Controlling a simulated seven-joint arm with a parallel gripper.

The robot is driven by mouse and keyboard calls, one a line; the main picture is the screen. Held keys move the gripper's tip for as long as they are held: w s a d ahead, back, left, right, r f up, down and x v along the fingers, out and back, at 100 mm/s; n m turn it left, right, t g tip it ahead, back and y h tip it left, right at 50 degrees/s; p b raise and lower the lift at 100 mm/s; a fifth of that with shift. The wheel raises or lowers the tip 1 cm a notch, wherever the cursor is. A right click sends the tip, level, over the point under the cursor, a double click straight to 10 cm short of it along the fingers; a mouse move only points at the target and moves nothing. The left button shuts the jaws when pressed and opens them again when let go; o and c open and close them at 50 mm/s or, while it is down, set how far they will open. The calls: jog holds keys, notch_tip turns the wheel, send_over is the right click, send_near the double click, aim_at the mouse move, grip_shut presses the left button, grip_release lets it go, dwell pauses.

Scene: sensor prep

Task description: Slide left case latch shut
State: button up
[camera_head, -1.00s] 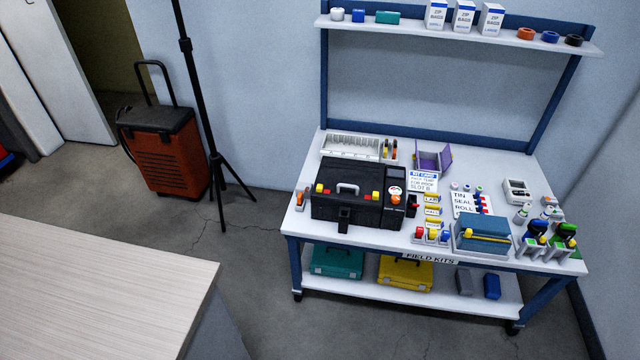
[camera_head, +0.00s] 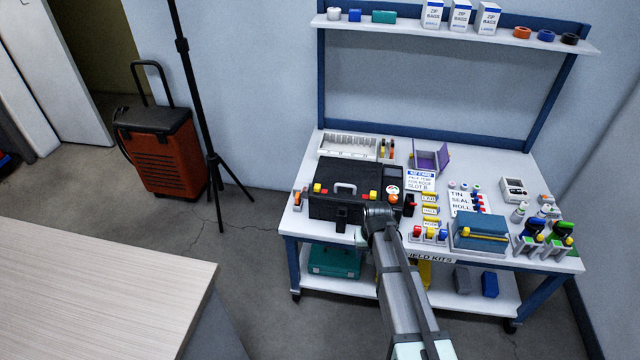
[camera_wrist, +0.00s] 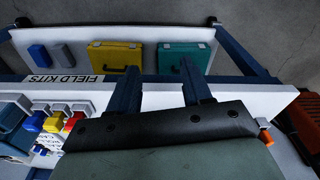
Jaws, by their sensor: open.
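The black case (camera_head: 330,205) stands closed on the white workbench in the head view, with a grey handle on top. Its left latch (camera_head: 317,188) shows as a small yellow piece beside a red one, left of the handle; its exact slide position is too small to tell. The right latch (camera_head: 373,195) is yellow, right of the handle. My arm reaches up from the bottom, its end by the case's front right, away from the left latch. My gripper (camera_wrist: 158,72) is open and empty in the wrist view, two dark fingers apart; the case is not recognisable there.
The workbench (camera_head: 460,261) holds a blue box (camera_head: 480,232), bottles and coloured parts right of the case. Its lower shelf carries a teal case (camera_wrist: 181,57) and a yellow case (camera_wrist: 113,56). A tripod (camera_head: 212,160) and an orange unit (camera_head: 165,155) stand left.

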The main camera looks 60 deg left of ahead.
jog(key=s+a+r+n+y, duration=0.1)
jog(key=a+r, duration=0.7)
jog(key=a, duration=0.3)
jog(key=s+a+r, duration=0.2)
jog(key=a+r, duration=0.6)
jog(key=a, duration=0.2)
notch_tip(320, 180, up, 6)
jog(key=m+h, duration=0.2)
jog(key=m, duration=0.1)
send_over(317, 186)
jog(key=shift+g, duration=0.3)
notch_tip(317, 186, down, 14)
jog(key=shift+w, duration=0.1)
jog(key=shift+c, duration=0.4)
grip_shut()
